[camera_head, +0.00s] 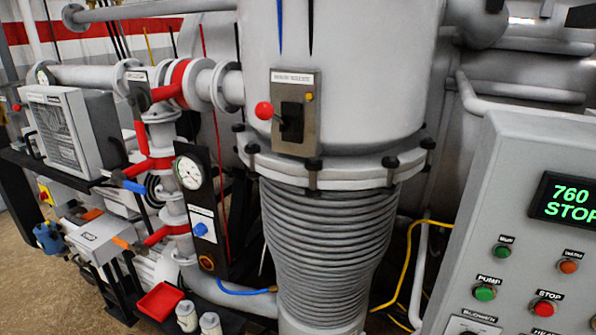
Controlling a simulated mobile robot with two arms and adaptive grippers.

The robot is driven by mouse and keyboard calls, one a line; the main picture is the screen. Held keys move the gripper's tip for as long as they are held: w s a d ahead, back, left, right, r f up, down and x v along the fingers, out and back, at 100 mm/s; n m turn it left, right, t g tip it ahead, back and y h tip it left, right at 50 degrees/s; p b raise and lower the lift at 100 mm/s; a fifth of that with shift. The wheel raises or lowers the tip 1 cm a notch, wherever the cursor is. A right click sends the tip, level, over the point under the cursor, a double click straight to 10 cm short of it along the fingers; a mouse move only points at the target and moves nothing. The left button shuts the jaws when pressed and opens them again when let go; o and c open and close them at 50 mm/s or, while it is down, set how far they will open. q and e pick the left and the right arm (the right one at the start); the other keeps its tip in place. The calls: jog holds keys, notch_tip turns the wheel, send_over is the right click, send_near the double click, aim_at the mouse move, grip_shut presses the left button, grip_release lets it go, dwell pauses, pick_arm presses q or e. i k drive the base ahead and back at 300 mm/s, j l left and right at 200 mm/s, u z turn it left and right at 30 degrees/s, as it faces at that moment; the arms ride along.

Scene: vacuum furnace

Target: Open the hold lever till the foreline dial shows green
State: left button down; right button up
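A round white dial (188,172) sits on a black upright panel beside the grey pipework at the left. Its needle is too small to read, and I cannot make out any green on it. A red lever with a blue grip (129,183) juts left from the pipe beside the dial. A lower red lever with an orange grip (124,243) juts left from the same pipe. I cannot read which lever is the hold lever. A red valve body (171,82) with a red arm is higher up. Neither of my grippers is in view.
The large grey vessel with bellows (325,230) fills the middle, with a red-knobbed switch plate (294,112) on it. A control panel (520,230) at the right shows "760 STOP". A red tray (160,301) and two small canisters stand low at the left.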

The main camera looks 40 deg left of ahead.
aim_at(123, 244)
jog(key=u, duration=2.6)
jog(key=i+u, duration=0.4)
jog(key=i, duration=0.15)
